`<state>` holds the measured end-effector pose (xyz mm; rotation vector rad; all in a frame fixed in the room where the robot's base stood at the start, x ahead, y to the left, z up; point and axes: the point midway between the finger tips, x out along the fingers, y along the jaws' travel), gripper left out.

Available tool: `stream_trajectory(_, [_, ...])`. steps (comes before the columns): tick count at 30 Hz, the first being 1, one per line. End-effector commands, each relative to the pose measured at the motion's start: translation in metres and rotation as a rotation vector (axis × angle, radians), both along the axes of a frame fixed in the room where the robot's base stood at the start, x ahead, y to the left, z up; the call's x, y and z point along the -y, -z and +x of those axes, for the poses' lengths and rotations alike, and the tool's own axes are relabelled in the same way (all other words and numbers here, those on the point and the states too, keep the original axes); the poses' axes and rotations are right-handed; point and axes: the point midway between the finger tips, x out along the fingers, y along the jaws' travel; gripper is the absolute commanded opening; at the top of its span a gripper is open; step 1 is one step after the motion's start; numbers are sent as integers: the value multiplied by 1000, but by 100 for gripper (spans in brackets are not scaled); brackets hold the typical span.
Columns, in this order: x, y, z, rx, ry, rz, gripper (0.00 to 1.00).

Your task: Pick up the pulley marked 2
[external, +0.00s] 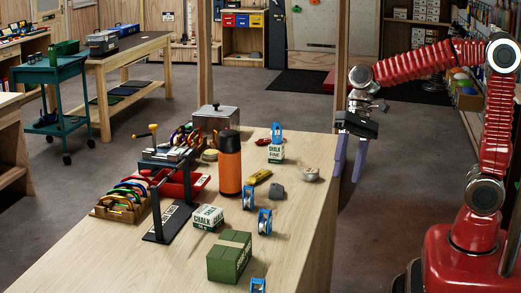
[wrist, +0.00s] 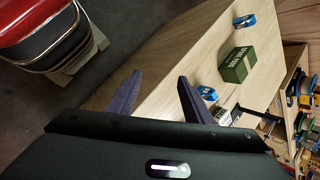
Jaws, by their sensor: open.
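Several blue pulleys are on the wooden table. One pulley (external: 277,133) stands on a chalk box near the far end, one (external: 248,198) stands right of the orange bottle, one (external: 265,222) is just nearer, and one (external: 258,285) is at the bottom edge, partly cut off. I cannot read a number on any of them. The wrist view shows one pulley (wrist: 207,93) beside the right finger in the picture and another (wrist: 245,21) farther up. My gripper (external: 347,165) is open and empty, off the table's right edge; it also shows in the wrist view (wrist: 159,76).
The table (external: 300,225) also holds a green box (external: 230,256), chalk boxes (external: 208,218), an orange bottle (external: 230,163), a grey block (external: 277,192), a yellow item (external: 260,177) and a black stand (external: 168,220). The table's right side is mostly clear.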

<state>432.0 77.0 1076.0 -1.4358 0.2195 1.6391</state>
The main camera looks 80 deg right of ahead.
Motion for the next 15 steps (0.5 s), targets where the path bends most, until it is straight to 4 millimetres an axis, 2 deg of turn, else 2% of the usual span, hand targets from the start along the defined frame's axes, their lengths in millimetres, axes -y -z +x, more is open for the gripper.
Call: stream_trajectory(15, [-15,20,90,-313,288,339,46])
